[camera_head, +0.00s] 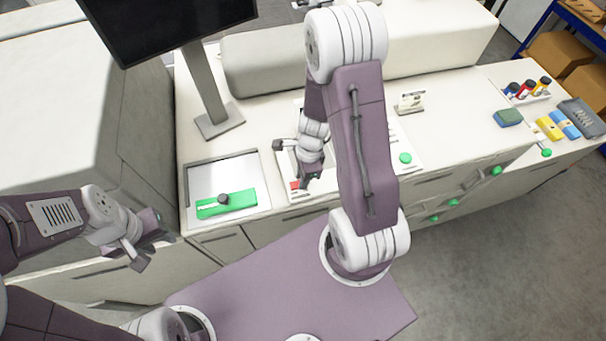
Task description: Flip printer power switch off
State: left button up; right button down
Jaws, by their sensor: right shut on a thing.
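The printer's white panel (283,166) is set in the counter in the middle of the view, partly hidden by my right arm. A small red part (294,185), which looks like the power switch, shows at its front left. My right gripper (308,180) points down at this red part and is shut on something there. The fingertips cover most of it, so the switch position cannot be read. My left gripper (154,232) hangs empty in front of the counter at the left, away from the panel; its finger gap is unclear.
A monitor on a stand (218,119) rises at the back left. A green button (405,158) and a small card (410,101) are right of my arm. Bottles (526,88) and colored blocks stand far right.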

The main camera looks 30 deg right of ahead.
jog(key=c, duration=1.2)
grip_release()
jog(key=shift+a, duration=0.1)
jog(key=shift+r+p, duration=0.3)
jog(key=shift+r, duration=0.1)
notch_tip(320, 180, up, 8)
jog(key=d+p, duration=0.1)
jog(key=p, duration=0.1)
jog(key=shift+s+r, duration=0.15)
jog(key=shift+d, duration=0.1)
